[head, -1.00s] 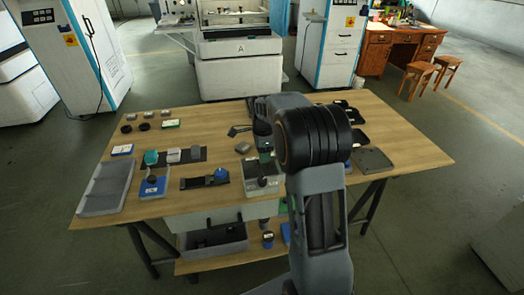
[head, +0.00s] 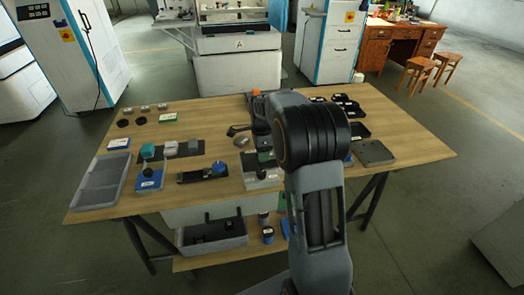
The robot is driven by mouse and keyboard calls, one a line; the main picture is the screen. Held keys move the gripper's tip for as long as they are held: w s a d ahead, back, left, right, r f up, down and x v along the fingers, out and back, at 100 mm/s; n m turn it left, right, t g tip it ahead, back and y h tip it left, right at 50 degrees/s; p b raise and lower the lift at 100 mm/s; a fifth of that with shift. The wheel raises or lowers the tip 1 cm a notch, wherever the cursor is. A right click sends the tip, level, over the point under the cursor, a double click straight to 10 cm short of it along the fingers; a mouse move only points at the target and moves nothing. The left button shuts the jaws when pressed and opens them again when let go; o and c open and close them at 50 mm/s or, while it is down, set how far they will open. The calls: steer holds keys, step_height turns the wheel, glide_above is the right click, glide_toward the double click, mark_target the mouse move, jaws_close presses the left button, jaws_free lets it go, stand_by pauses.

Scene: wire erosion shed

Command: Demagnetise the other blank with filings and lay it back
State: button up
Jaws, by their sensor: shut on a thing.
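Filings are too small to see.
A grey divided tray (head: 101,182) is at the left edge. Dark trays (head: 349,108) and a flat grey plate (head: 374,152) lie to the right. My arm hides part of the table.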

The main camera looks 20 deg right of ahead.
mark_target(246, 160)
steer(key=shift+f, duration=0.35)
stand_by(0.3)
steer(key=shift+a, duration=0.15)
steer(key=shift+w+a, duration=0.15)
steer(key=shift+a, duration=0.5)
steer(key=shift+w+a, duration=0.15)
steer(key=shift+a, duration=0.45)
steer(key=shift+a, duration=0.1)
steer(key=shift+w+a+p, duration=0.25)
steer(key=shift+a+p, duration=0.05)
steer(key=shift+a, duration=0.9)
steer(key=shift+a, duration=0.15)
steer(key=shift+w+a, duration=0.15)
steer(key=shift+a, duration=0.5)
steer(key=shift+w+a, duration=0.15)
steer(key=shift+a, duration=0.45)
steer(key=shift+r+p, duration=0.2)
steer(key=shift+p, duration=0.2)
